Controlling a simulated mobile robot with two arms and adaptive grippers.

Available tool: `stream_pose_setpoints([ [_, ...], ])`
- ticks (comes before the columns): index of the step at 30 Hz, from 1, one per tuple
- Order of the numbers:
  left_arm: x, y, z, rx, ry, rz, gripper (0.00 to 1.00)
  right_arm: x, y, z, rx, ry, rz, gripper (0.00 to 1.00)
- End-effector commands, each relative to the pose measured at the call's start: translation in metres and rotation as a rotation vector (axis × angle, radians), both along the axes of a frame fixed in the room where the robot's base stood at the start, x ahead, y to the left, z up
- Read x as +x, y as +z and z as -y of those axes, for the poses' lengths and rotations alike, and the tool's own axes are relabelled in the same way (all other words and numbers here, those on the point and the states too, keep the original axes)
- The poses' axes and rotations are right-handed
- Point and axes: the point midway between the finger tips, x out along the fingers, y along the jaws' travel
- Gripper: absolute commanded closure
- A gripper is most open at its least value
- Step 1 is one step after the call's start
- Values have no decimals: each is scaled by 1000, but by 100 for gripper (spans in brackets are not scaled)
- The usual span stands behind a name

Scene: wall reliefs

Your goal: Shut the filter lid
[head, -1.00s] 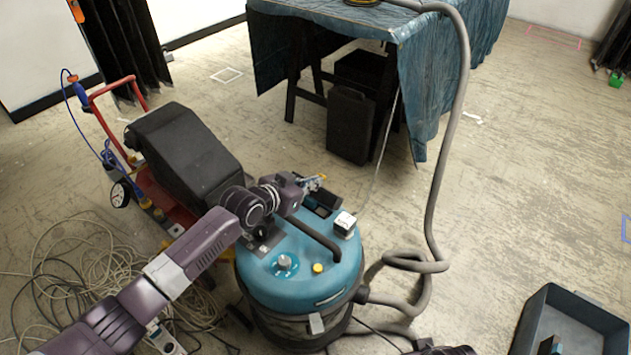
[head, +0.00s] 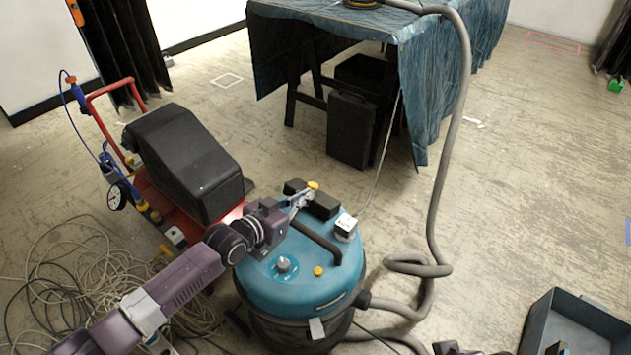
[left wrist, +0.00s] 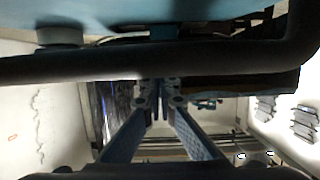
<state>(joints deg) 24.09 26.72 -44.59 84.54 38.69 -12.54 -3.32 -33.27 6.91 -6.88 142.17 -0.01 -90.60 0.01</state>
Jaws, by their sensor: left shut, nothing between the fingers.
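The blue-topped vacuum cleaner (head: 290,292) stands in the lower middle of the head view. A black piece at the back of its top, apparently the filter lid (head: 324,206), has a yellow knob (head: 313,186) by it. My left gripper (head: 305,196) is shut and empty, its fingertips close beside this black piece; I cannot tell whether they touch. Its fingers partly hide the piece, and how far the lid is open is unclear. In the left wrist view, the shut fingertips (left wrist: 161,92) show below the dark curved handle (left wrist: 120,62).
A red cart (head: 165,200) with a black case is left of the vacuum, tangled cables (head: 70,270) below it. A grey hose (head: 435,190) rises at right. A draped table (head: 430,60) stands behind. A grey bin (head: 540,315) is at lower right. Floor at right is mostly clear.

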Motion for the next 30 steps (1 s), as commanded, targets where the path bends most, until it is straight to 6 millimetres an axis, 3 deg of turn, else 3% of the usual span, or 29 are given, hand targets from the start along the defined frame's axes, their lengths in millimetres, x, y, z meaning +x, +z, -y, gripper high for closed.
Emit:
stream_pose_setpoints([
  [12, -8, -12, -5, 6, 0, -8, 100, 0, 0, 0, 0, 0, -1, 70],
  [30, -14, -15, -9, 8, 0, -14, 100, 1, 0, 0, 2, -2, 2, 70],
])
